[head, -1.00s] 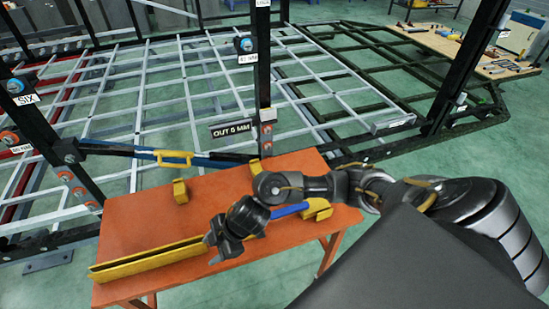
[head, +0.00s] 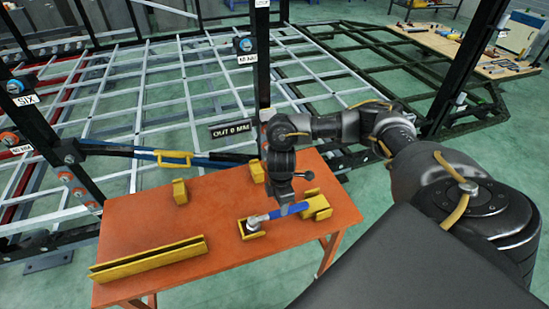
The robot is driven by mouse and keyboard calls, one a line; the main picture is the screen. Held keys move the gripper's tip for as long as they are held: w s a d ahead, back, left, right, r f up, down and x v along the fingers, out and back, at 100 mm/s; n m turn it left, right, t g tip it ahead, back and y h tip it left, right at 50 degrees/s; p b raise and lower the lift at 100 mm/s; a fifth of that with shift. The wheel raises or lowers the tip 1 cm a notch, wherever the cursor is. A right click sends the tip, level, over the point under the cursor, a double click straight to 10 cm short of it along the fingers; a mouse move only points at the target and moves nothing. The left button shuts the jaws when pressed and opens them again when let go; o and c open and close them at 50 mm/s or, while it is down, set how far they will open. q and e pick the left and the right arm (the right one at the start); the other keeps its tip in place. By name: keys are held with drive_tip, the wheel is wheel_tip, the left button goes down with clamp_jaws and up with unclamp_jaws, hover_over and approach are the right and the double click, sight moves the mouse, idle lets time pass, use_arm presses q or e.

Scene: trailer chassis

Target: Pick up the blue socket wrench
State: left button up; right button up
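The blue socket wrench (head: 291,210) lies across two yellow holders on the orange table, its blue handle toward the right and its metal head (head: 254,221) at the left holder. My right gripper (head: 286,200) points down at the handle's middle, from its far side in the picture. Its fingertips are close to the handle or touching it. Whether they are open or shut around it is hard to see. My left gripper is not in view.
The orange table (head: 225,215) also carries a long yellow rail (head: 148,259) at the front left and small yellow blocks (head: 180,191) at the back. A yellow holder (head: 316,206) supports the handle end. The metal trailer frame (head: 150,95) stands behind.

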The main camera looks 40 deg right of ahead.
sight(278, 216)
drive_tip(key=shift+s+a+f+p, duration=0.1)
drive_tip(key=shift+f+p, duration=0.55)
drive_tip(key=shift+f, duration=2.55)
clamp_jaws()
